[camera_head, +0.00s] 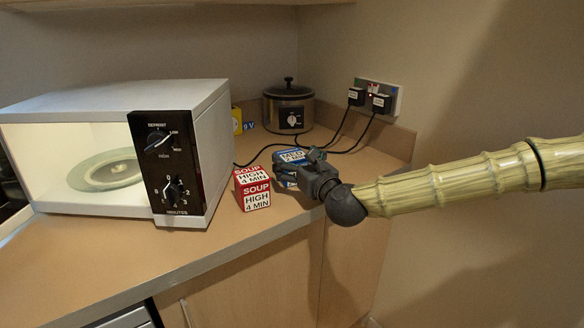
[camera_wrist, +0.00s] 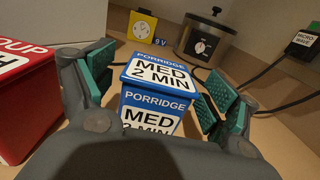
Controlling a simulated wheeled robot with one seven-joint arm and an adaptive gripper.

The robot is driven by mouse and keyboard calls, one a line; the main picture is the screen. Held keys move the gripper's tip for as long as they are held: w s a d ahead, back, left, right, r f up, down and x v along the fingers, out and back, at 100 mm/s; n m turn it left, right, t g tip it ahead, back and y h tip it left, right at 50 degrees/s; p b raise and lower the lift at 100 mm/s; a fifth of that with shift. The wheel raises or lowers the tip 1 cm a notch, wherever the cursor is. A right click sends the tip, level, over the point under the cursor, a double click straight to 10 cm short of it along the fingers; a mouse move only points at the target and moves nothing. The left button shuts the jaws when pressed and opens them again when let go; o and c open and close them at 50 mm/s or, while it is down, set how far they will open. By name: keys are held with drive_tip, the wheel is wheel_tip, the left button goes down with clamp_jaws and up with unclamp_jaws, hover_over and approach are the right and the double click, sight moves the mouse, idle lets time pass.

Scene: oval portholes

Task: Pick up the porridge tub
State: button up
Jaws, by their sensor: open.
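The porridge tub (camera_wrist: 155,88) is blue with white labels reading "PORRIDGE MED 2 MIN". In the wrist view it stands upright between the two teal-padded fingers of my gripper (camera_wrist: 160,92), which is open. A gap shows between the tub and the right finger; the left finger is close to its side, and I cannot tell whether it touches. In the head view the tub (camera_head: 290,156) stands on the counter, partly hidden behind my gripper (camera_head: 312,170). The tub's lower part is hidden in the wrist view by the gripper body.
A red soup tub (camera_head: 253,190) stands just left of the porridge tub. The microwave (camera_head: 110,150) is farther left. A slow cooker (camera_head: 289,108), a yellow 9V timer box (camera_head: 237,120), cables and a wall socket (camera_head: 378,97) are behind. The counter's front edge (camera_head: 200,262) is near.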

drive_tip(key=shift+x, duration=1.25)
drive_tip(key=shift+s, duration=0.1)
drive_tip(key=c, duration=1.3)
drive_tip(key=shift+r, duration=0.1)
drive_tip(key=shift+c, duration=0.2)
